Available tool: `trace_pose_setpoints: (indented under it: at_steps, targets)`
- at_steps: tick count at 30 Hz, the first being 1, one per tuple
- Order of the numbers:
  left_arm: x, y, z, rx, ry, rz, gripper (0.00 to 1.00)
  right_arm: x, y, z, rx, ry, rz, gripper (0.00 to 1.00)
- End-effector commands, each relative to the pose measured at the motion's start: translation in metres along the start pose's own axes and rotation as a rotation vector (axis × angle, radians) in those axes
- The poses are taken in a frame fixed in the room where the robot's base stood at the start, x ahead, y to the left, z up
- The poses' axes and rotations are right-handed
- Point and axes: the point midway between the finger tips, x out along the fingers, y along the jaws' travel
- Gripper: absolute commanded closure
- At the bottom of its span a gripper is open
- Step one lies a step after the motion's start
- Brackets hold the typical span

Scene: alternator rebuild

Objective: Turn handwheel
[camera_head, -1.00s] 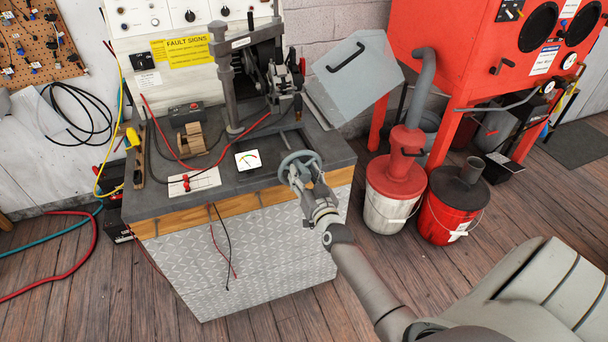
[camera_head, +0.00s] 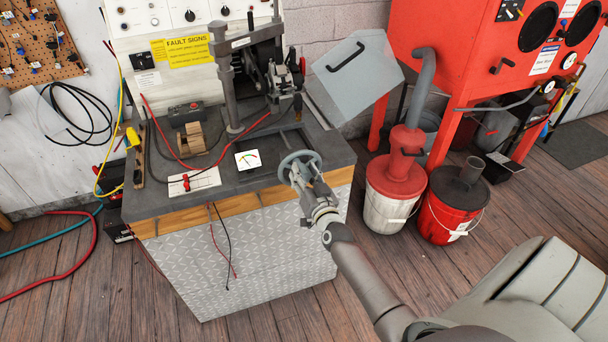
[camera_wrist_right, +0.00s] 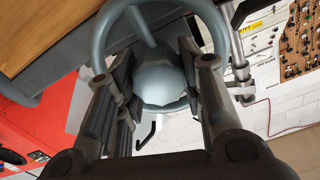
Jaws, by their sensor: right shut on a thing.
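The grey-blue handwheel (camera_head: 300,164) stands at the front right edge of the workbench top. It also shows large in the right wrist view, with its rim (camera_wrist_right: 104,40) and its rounded hub (camera_wrist_right: 160,82). My right gripper (camera_head: 302,178) is at the wheel, in front of it. In the right wrist view, the fingers of my right gripper (camera_wrist_right: 160,90) stand on both sides of the hub and are shut on it. The fingers hide part of the rim and hub sides. My left gripper is not in view.
The bench (camera_head: 180,205) carries a clamp stand (camera_head: 228,80), a small meter (camera_head: 248,160), a white switch board (camera_head: 194,182) and red leads. Two buckets (camera_head: 388,195) (camera_head: 452,205) and a red cabinet (camera_head: 450,50) stand to the right. Hoses lie on the floor at left.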

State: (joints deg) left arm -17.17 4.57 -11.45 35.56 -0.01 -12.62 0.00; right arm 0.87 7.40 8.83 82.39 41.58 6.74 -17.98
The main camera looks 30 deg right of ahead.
Motion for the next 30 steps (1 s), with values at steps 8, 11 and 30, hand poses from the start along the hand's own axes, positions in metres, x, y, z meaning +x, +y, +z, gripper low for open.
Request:
trace_pose_setpoints:
  at_steps: [8, 11, 30]
  targets:
    - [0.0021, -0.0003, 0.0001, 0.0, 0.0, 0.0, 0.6, -0.0002, 0.0011, 0.0009, 0.203, -0.001, 0.0, 0.88]
    - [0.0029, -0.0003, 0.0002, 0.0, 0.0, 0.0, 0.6, -0.0002, 0.0014, 0.001, 0.274, -0.001, 0.0, 0.88]
    - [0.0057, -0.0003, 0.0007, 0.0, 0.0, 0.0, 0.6, -0.0003, 0.0019, 0.0011, 0.5, -0.001, 0.0, 0.88]
